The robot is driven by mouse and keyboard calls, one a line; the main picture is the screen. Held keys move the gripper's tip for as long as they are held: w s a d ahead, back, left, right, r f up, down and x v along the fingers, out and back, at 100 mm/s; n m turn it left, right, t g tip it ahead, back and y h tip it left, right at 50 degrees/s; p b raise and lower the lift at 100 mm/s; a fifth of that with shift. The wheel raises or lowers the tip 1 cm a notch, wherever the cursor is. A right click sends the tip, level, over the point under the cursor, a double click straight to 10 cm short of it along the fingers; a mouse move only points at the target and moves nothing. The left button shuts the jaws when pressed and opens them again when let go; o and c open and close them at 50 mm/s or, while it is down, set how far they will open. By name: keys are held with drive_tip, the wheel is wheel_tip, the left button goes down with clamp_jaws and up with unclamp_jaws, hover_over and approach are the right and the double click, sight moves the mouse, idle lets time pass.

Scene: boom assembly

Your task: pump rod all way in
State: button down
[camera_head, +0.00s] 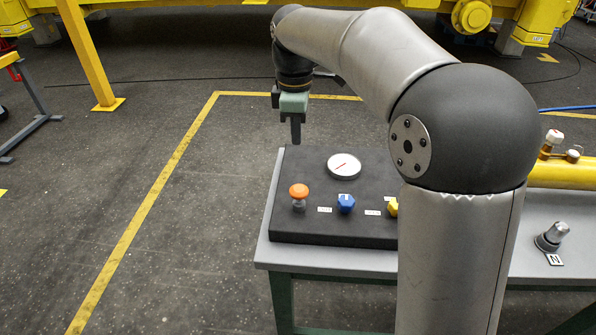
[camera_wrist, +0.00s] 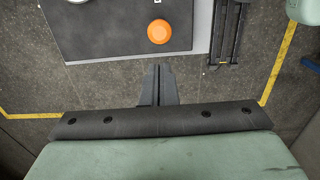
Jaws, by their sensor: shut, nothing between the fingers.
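The pump rod seems to be the orange knob (camera_head: 299,191) on a short grey stem, standing upright at the front left of the black panel. In the wrist view the orange knob (camera_wrist: 159,31) shows from above, near the panel edge and apart from my fingers. My gripper (camera_head: 296,142) points down near the panel's far left corner in the head view. In the wrist view my gripper (camera_wrist: 157,70) has its two fingers together, empty, over floor just outside the panel edge. How far the rod stands out cannot be judged exactly.
The black panel (camera_head: 300,225) carries a white dial (camera_head: 344,166), a blue knob (camera_head: 346,203) and a yellow knob (camera_head: 393,207), partly hidden by my arm. A yellow cylinder (camera_head: 562,175) and a grey knob (camera_head: 552,236) are at the right. Floor left of the bench is clear.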

sight(298, 189)
wheel_tip(298, 189, down, 14)
drive_tip(key=shift+d+r, duration=0.1)
idle(0.4)
drive_tip(key=shift+f+b, duration=0.85)
drive_tip(key=shift+f, duration=0.65)
wheel_tip(298, 189, up, 14)
drive_tip(key=p, duration=0.3)
drive_tip(key=shift+r, duration=0.25)
drive_tip(key=shift+b, duration=0.35)
drive_tip(key=shift+s+r+b, duration=0.1)
drive_tip(key=shift+r+b, duration=0.5)
drive_tip(key=shift+r, duration=0.6)
